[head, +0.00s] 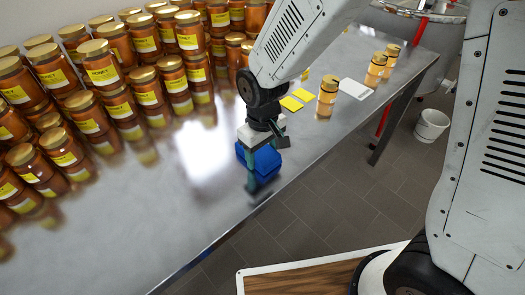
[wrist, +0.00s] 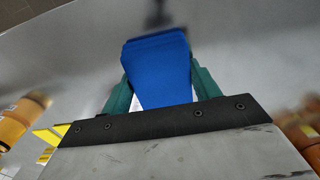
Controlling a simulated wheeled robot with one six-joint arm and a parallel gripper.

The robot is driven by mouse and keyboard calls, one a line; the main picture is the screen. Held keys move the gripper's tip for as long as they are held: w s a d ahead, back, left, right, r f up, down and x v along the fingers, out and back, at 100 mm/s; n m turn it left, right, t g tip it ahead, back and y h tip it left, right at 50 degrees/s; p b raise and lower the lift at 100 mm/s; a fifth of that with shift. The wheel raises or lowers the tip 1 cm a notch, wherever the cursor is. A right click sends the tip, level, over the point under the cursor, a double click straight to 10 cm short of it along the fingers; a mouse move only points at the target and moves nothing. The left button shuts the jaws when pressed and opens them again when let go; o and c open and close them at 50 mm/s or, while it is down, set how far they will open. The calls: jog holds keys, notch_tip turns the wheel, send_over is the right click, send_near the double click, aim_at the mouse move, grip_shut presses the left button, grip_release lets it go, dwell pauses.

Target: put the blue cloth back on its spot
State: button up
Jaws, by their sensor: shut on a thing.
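The blue cloth (head: 262,163) is a folded, thick-looking block near the front edge of the metal table. My gripper (head: 256,172) is shut on it, with a teal finger on its near side in the head view. In the wrist view the cloth (wrist: 158,70) stands between the two teal fingers (wrist: 158,88). I cannot tell whether the cloth touches the table top or hangs just above it. No marked spot for the cloth can be made out.
Stacked honey jars (head: 105,75) fill the back and left of the metal table (head: 150,215). Yellow labels (head: 292,103), a single jar (head: 327,95), a white card (head: 355,88) and two more jars stand to the right. The table front-left is clear. A white bucket (head: 431,125) is on the floor.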

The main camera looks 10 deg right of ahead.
aim_at(262, 152)
jog(key=shift+f, duration=0.15)
jog(key=o, duration=1.1)
notch_tip(262, 152, up, 12)
jog(key=s+d+r+m, duration=0.2)
jog(key=s+d+r, duration=0.2)
jog(key=d, duration=0.2)
jog(key=s+d+r+m, duration=0.1)
jog(key=s+d+r, duration=0.3)
jog(key=d, duration=0.3)
jog(key=s+d+r+m+t, duration=0.1)
jog(key=s+d+m, duration=0.2)
jog(key=s+d, duration=0.4)
jog(key=s, duration=0.3)
jog(key=shift+s+r+m, duration=0.15)
jog(key=shift+r+m, duration=0.2)
jog(key=shift+m, duration=0.05)
